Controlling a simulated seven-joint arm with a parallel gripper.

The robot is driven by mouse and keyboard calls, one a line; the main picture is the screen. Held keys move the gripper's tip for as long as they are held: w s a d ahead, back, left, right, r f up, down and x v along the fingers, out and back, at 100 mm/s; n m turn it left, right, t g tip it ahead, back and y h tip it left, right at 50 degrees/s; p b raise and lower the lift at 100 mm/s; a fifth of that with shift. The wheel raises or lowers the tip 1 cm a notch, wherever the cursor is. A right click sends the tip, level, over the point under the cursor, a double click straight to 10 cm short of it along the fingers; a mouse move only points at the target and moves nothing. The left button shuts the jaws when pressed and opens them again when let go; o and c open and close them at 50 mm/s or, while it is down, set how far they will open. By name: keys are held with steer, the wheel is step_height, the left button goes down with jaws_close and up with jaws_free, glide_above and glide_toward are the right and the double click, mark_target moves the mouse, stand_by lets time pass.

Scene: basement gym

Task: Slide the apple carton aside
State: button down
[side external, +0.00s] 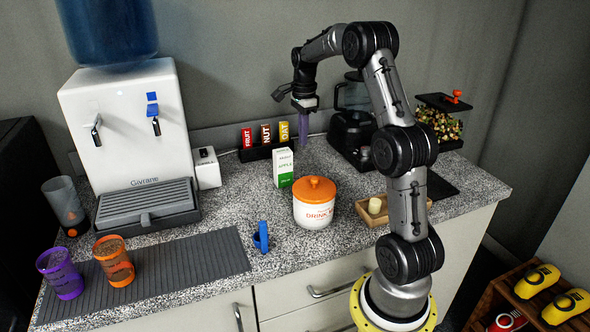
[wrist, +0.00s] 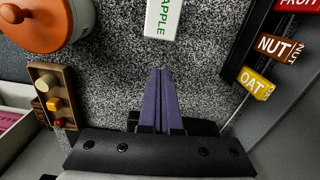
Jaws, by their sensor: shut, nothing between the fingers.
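The apple carton (side external: 284,167) is a small white and green box standing upright on the speckled counter, behind the orange-lidded jar. It also shows in the wrist view (wrist: 164,18) at the top edge, partly cut off. My gripper (side external: 303,143) has purple fingers and points down above the counter, to the right of the carton in the side view. In the wrist view my fingers (wrist: 161,72) are together and empty, apart from the carton, with speckled counter visible between them and it.
A black blender base (side external: 350,130) is at the right, and a wooden tray (side external: 366,216) is in front.

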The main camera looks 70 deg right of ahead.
steer(key=f, duration=0.6)
steer(key=s+d+f, duration=0.1)
steer(key=f, duration=0.2)
steer(key=shift+f, duration=0.4)
steer(key=shift+w+a+f, duration=0.2)
steer(key=shift+w+a, duration=0.3)
steer(key=shift+a, duration=0.05)
steer(key=shift+w+a+f, duration=0.2)
steer(key=shift+w+a, duration=0.25)
steer(key=shift+a, duration=0.1)
steer(key=shift+w+a, duration=0.35)
steer(key=shift+a, duration=0.1)
steer(key=w+a, duration=0.5)
steer(key=a, duration=0.1)
steer(key=w+a, duration=0.3)
steer(key=shift+w+a, duration=0.3)
steer(key=shift+a, duration=0.1)
